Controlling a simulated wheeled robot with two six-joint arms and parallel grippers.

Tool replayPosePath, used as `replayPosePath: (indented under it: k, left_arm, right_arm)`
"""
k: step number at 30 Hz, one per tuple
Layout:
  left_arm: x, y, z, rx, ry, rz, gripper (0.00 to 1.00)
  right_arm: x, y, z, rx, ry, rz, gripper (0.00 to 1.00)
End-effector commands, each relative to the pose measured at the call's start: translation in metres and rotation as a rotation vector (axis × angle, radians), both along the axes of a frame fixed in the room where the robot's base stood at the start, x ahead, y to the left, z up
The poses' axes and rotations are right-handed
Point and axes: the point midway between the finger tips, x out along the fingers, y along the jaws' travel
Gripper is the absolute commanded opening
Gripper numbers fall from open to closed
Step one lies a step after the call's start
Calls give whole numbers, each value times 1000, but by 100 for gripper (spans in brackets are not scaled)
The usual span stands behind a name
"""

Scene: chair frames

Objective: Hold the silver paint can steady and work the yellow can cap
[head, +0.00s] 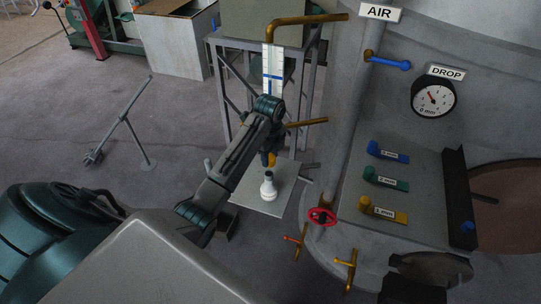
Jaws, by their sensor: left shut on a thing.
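I make out no silver paint can. My left gripper (270,158) reaches in from the left at the middle of the view, above a grey plate (247,195). It is shut on a small orange-yellow piece (271,160), mostly hidden by the fingers; I cannot tell whether this is the yellow can cap. A white flask-shaped thing (268,188) with a dark top stands upright on the plate, just below the gripper and apart from it. I do not see my right gripper.
A large grey vessel at the right carries a gauge (433,97), blue, green and yellow blocks (383,209) and a red ring handle (321,216). Brass pipes (305,20) and a metal frame (215,90) stand behind the gripper. Floor at the left is mostly clear around a thin stand (124,117).

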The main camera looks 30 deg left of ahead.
Motion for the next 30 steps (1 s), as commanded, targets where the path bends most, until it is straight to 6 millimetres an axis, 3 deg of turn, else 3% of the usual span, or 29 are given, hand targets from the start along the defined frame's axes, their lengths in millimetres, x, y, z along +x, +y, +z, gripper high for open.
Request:
replayPosePath:
  k: [8,24,30]
  left_arm:
    - [0,0,-1,0,0,-7,14]
    - [0,0,-43,0,1,-8,14]
    - [0,0,-45,0,0,-7,14]
  right_arm:
    - [-3,25,-3,27,3,-9,54]
    - [-2,9,-13,9,2,-3,54]
    - [-1,9,-13,10,1,-3,54]
